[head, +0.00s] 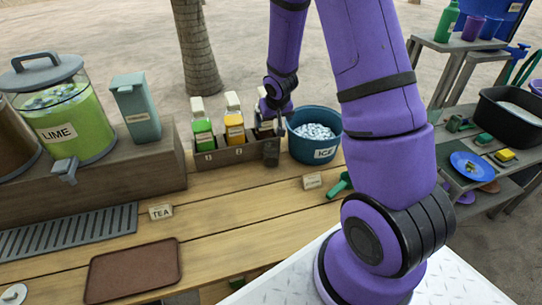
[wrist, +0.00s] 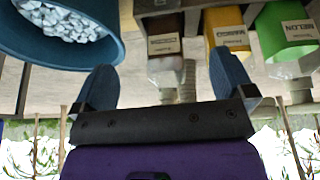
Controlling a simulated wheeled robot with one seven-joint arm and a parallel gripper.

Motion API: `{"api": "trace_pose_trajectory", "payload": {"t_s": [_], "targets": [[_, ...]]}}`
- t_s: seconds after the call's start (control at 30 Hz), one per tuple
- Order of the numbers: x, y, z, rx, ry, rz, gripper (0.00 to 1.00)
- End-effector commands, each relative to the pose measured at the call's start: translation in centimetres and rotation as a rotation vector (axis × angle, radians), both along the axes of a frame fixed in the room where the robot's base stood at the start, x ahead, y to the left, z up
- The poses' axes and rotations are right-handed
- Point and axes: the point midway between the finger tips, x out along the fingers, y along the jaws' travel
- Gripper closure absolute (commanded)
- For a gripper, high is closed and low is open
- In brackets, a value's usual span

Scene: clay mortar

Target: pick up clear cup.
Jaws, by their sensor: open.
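My gripper (head: 272,107) hangs over the bottle rack at the back of the wooden counter, beside the ice tub. In the wrist view my gripper (wrist: 164,82) has its two dark blue fingers wide apart. A pale see-through shape (wrist: 166,70) shows between them, in line with the brown labelled bottle (wrist: 163,24); I cannot tell if it is a clear cup or the bottle's top. A small dark grey container (head: 271,152) stands at the front right of the rack. No cup is plainly clear in the head view.
The blue ice tub (head: 330,153) stands right of the rack (head: 225,155), close to my gripper. Yellow (head: 234,128) and green (head: 203,136) bottles stand left. The lime dispenser (head: 70,122) and brown tray (head: 132,270) are further left. Middle counter is mostly clear.

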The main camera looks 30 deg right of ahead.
Motion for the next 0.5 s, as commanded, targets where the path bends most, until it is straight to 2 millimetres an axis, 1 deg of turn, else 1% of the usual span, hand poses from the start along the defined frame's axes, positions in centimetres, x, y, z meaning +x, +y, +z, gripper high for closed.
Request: {"api": "trace_pose_trajectory", "payload": {"t_s": [0.03,0.1,0.2,0.37,0.5], "targets": [[0.0,-0.3,-1.9,0.007,0.01,-0.003,0.0],[0.1,-0.6,-3.7,0.017,0.013,-0.002,0.0],[0.2,-0.9,-5.5,0.027,0.014,-0.004,0.0],[0.3,-1.0,-6.9,0.036,0.016,-0.003,0.0],[0.8,-1.1,-8.3,0.037,0.018,-0.003,0.0]]}}
